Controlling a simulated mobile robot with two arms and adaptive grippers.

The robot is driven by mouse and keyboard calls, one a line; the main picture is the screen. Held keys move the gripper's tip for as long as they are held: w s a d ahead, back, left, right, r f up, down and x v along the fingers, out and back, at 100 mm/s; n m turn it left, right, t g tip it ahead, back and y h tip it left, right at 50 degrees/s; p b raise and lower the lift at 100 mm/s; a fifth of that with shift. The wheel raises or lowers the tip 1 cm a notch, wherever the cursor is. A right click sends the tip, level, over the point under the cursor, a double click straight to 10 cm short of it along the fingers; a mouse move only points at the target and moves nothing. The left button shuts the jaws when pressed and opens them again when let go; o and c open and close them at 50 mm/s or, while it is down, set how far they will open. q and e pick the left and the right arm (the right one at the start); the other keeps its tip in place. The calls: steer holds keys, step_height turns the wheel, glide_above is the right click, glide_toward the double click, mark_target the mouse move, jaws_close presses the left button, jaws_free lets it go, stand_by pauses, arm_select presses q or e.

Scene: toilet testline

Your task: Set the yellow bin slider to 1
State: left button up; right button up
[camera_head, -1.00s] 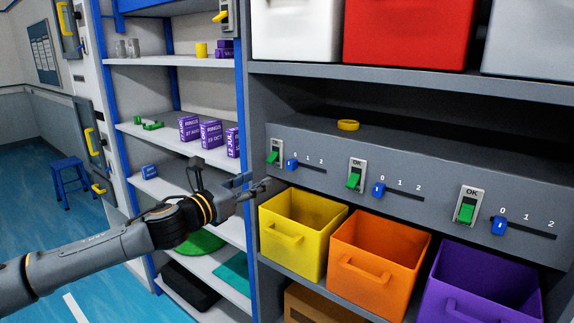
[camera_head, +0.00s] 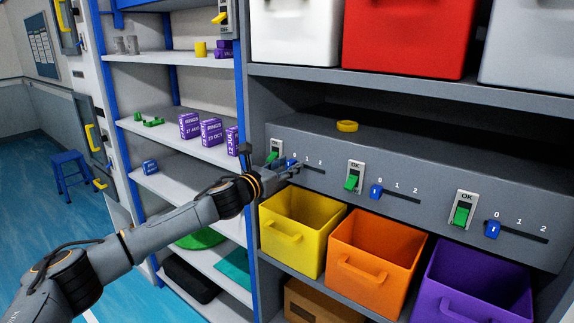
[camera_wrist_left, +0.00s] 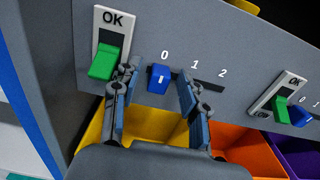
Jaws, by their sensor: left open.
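The yellow bin (camera_head: 293,233) stands on the shelf under the grey control panel. Above it, the blue slider knob (camera_wrist_left: 158,79) sits at the 0 end of its slot in the left wrist view, with marks 0, 1 and 2 above. My left gripper (camera_head: 285,168) is at the panel over the yellow bin; its open fingers (camera_wrist_left: 155,100) stand on either side of the knob, apart from it. In the head view the gripper partly covers this slider. Whether a finger touches the panel cannot be told. My right gripper is not in view.
A green OK switch (camera_wrist_left: 104,62) is close left of the slider. The orange bin (camera_head: 375,252) and purple bin (camera_head: 470,290) have their own switches and sliders to the right. A yellow ring (camera_head: 347,126) lies on top of the panel. White shelves (camera_head: 190,146) stand left.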

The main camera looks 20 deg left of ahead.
mark_target(308, 165)
arm_select(q)
jaws_close()
steer(key=shift+s+d+p, duration=0.1)
steer(key=shift+s+d, duration=0.15)
steer(key=shift+d, duration=0.4)
steer(key=shift+s+d+p, duration=0.1)
steer(key=shift+s+d, duration=0.15)
steer(key=shift+d, duration=0.45)
steer(key=shift+s+d+p, duration=0.1)
steer(key=shift+s+d, duration=0.15)
steer(key=shift+d, duration=0.4)
jaws_free()
steer(key=shift+a, duration=0.1)
steer(key=v, duration=1.2)
